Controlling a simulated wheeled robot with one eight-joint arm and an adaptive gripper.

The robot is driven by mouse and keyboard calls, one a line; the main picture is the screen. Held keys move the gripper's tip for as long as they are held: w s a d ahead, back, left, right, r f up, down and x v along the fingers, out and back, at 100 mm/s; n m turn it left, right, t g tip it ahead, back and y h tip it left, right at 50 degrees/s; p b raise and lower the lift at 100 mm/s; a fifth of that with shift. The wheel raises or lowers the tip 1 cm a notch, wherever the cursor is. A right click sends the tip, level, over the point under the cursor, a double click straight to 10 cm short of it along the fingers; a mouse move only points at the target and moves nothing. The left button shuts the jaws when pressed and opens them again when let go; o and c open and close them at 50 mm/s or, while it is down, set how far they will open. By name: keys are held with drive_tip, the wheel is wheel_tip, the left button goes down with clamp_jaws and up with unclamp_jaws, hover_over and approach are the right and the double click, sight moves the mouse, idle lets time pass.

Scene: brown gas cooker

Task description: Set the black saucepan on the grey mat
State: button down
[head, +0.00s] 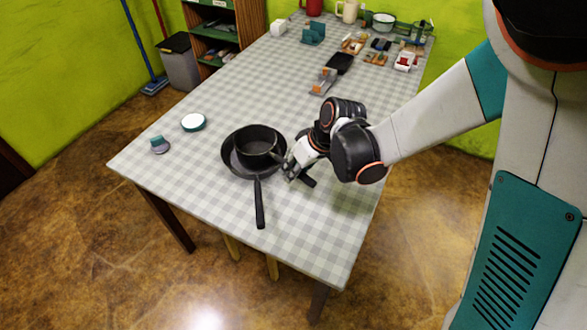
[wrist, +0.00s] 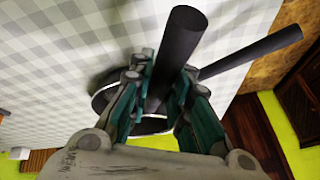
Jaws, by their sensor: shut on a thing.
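The black saucepan (head: 257,140) appears in or just above a wider black frying pan (head: 232,165); I cannot tell if they touch. My gripper (head: 290,167) is shut on the saucepan's handle, right of the pans. In the wrist view the handle (wrist: 178,55) runs between the fingertips (wrist: 162,95). The frying pan's handle (head: 259,205) points to the table's front and also shows in the wrist view (wrist: 255,52). Fingers hide most of the saucepan there. I cannot make out a separate grey mat for certain.
The table (head: 200,190) has a grey checked top. A round teal-rimmed white thing (head: 193,122) and a small grey-and-teal thing (head: 159,146) lie left of the pans. A black tray-like thing (head: 340,63) and several small items stand towards the back. The middle is clear.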

drive_tip(key=shift+f+b, duration=0.5)
drive_tip(key=shift+f, duration=0.05)
idle(0.4)
drive_tip(key=c, duration=1.4)
unclamp_jaws()
drive_tip(key=shift+r, duration=0.1)
drive_tip(key=p+v, duration=0.5)
drive_tip(key=v, duration=0.2)
drive_tip(key=shift+d+r, duration=0.25)
drive_tip(key=shift+r, duration=0.1)
